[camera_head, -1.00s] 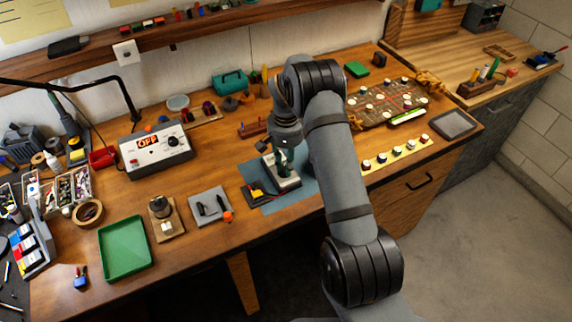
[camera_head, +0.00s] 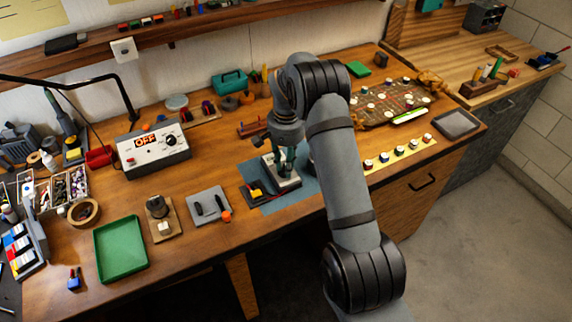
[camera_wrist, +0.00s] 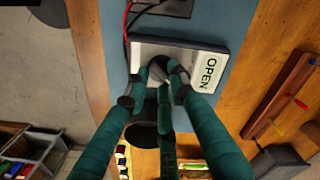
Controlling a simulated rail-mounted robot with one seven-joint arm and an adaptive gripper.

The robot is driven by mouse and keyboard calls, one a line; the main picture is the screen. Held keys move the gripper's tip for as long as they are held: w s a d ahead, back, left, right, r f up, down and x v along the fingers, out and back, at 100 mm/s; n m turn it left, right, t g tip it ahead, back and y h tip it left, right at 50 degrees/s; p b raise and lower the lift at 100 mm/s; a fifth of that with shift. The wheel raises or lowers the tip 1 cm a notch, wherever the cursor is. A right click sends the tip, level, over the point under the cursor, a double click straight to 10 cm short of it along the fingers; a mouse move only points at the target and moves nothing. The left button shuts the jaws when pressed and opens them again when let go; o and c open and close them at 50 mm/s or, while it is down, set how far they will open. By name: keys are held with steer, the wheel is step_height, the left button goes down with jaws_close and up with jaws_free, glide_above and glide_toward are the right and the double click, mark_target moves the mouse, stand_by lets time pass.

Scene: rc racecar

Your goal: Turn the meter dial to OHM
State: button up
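The meter (camera_head: 289,187) is a small light-faced box on the blue mat (camera_head: 301,199), below my gripper (camera_head: 285,160) in the head view. In the wrist view the meter (camera_wrist: 142,52) has a display (camera_wrist: 207,73) reading OPEN. Its round grey dial (camera_wrist: 158,70) is partly hidden by my fingertips. My gripper (camera_wrist: 162,82) has teal fingers with dark tips, drawn in around the dial from several sides. It looks shut on the dial. The dial's pointer and markings are hidden.
A grey box (camera_head: 153,153) with a knob and a display reading OFF stands to the left. Red and black leads (camera_wrist: 128,25) lie beside the meter. A green tray (camera_head: 121,250), a grey pad (camera_head: 209,205) and a wooden rack (camera_wrist: 280,98) are nearby.

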steer(key=o, duration=0.3)
step_height(320, 180, up, 12)
steer(key=shift+r, duration=0.1)
stand_by(0.6)
stand_by(0.3)
step_height(320, 180, down, 12)
steer(key=shift+r+p, duration=0.15)
steer(key=shift+p, duration=0.5)
steer(key=shift+n+p, duration=0.8)
steer(key=shift+f, duration=0.25)
